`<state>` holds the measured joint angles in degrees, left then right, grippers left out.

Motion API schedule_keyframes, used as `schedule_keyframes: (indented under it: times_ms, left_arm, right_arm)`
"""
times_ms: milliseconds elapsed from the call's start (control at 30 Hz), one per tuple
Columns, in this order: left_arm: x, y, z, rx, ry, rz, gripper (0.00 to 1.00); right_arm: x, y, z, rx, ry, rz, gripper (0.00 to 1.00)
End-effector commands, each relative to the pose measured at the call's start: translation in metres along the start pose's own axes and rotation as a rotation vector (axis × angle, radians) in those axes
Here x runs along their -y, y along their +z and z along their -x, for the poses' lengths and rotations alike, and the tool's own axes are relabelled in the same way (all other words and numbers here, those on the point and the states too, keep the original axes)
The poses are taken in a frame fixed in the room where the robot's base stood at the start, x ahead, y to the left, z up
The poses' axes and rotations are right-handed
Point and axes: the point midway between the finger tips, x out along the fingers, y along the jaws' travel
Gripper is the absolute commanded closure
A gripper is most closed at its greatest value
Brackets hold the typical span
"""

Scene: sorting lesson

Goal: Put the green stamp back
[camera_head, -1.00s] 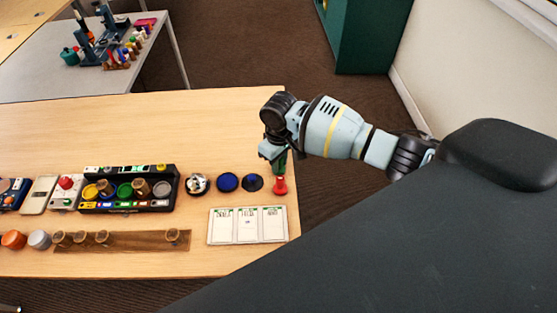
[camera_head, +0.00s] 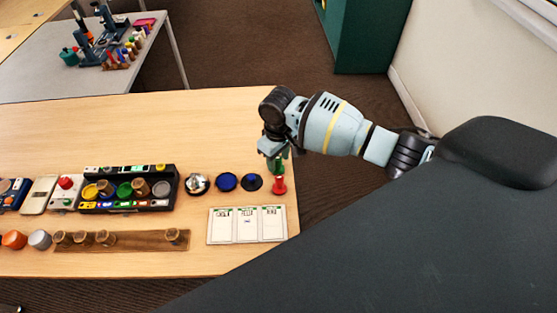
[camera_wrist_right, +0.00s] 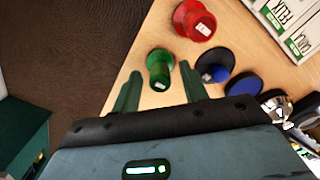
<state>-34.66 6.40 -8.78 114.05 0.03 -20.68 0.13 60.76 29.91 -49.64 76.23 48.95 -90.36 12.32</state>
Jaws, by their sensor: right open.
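The green stamp (camera_wrist_right: 159,70) stands on the wooden table near its right end, beside the red stamp (camera_wrist_right: 195,20). In the head view the green stamp (camera_head: 278,165) is partly hidden under my right gripper (camera_head: 272,152), just behind the red stamp (camera_head: 279,186). In the right wrist view my right gripper (camera_wrist_right: 160,80) is open, its two fingers apart with the green stamp showing between and just beyond their tips. It holds nothing. My left gripper is not in view.
Left of the red stamp are a black pad (camera_head: 252,183) with a blue piece on it, a blue pad (camera_head: 227,182) and a silver bell (camera_head: 197,184). White cards (camera_head: 246,226) lie in front. A black sorting tray (camera_head: 130,205) stands farther left. The table behind is clear.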

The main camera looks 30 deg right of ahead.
Motion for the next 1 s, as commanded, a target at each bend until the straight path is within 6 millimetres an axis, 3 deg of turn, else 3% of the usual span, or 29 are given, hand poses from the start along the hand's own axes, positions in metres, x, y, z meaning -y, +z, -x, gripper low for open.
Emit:
schedule_keyframes:
  times_ms: [33, 300, 500, 700, 1000]
  left_arm:
    - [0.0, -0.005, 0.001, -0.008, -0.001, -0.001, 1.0]
    - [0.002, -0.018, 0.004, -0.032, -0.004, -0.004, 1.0]
    - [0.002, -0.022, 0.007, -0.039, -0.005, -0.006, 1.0]
    - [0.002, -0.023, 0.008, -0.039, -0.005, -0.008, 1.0]
    - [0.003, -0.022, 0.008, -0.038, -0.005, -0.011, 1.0]
  right_arm:
    - [-0.001, -0.002, 0.014, -0.009, 0.001, 0.0, 0.56]
    - [-0.001, -0.002, 0.069, -0.01, 0.002, 0.0, 0.56]
    - [0.0, -0.001, 0.097, -0.006, 0.0, 0.0, 0.56]
    - [0.0, -0.001, 0.108, -0.003, 0.0, 0.0, 0.56]
    - [0.0, 0.0, 0.108, -0.002, 0.0, 0.0, 0.56]
